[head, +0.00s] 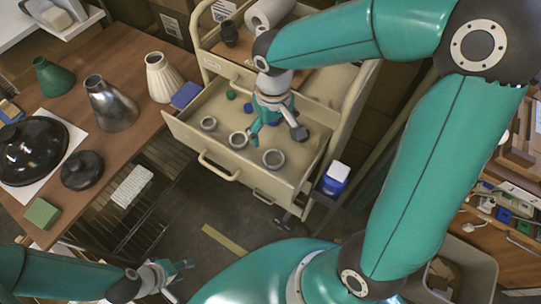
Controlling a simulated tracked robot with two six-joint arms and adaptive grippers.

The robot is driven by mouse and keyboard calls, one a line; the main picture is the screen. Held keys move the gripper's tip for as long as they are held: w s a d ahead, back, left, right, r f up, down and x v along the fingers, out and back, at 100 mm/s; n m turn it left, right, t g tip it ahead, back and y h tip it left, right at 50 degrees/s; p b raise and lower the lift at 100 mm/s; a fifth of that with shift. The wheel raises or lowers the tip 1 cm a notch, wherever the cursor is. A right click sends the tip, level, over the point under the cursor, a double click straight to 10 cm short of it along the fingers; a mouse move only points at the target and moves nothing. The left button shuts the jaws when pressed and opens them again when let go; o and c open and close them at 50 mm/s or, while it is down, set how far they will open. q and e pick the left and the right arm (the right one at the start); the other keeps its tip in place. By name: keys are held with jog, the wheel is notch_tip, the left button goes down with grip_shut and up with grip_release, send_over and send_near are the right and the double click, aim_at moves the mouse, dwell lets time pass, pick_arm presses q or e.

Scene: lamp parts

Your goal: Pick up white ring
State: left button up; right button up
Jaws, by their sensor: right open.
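Three small rings lie in the open cream drawer (180,132): one at the left (208,123), one in the middle (238,140) and one nearer the front right (273,158). All look pale grey, and I cannot tell which is the white ring. My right gripper (277,134) points down over the drawer, open and empty, with its fingers spread near the middle and front rings. I cannot tell whether it touches them. My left gripper (182,280) is low at the bottom left, away from the drawer, and its jaw state is unclear.
The wooden table (130,50) at left holds lampshades, a black dome (32,150) and a green block (41,213). Small green and blue balls lie in the drawer. The drawer walls and cart upright stand close around my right gripper. A blue-and-white container (336,178) is at the drawer's right.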

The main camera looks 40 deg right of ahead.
send_over(274, 162)
jog(key=f, duration=0.6)
jog(key=shift+w+a+f, duration=0.1)
jog(key=shift+w+f, duration=0.15)
jog(key=shift+f, duration=0.05)
jog(key=shift+s+f, duration=0.15)
jog(key=shift+f, duration=1.35)
jog(key=shift+s+f, duration=0.1)
jog(key=shift+f, duration=1.4)
jog(key=c, duration=0.9)
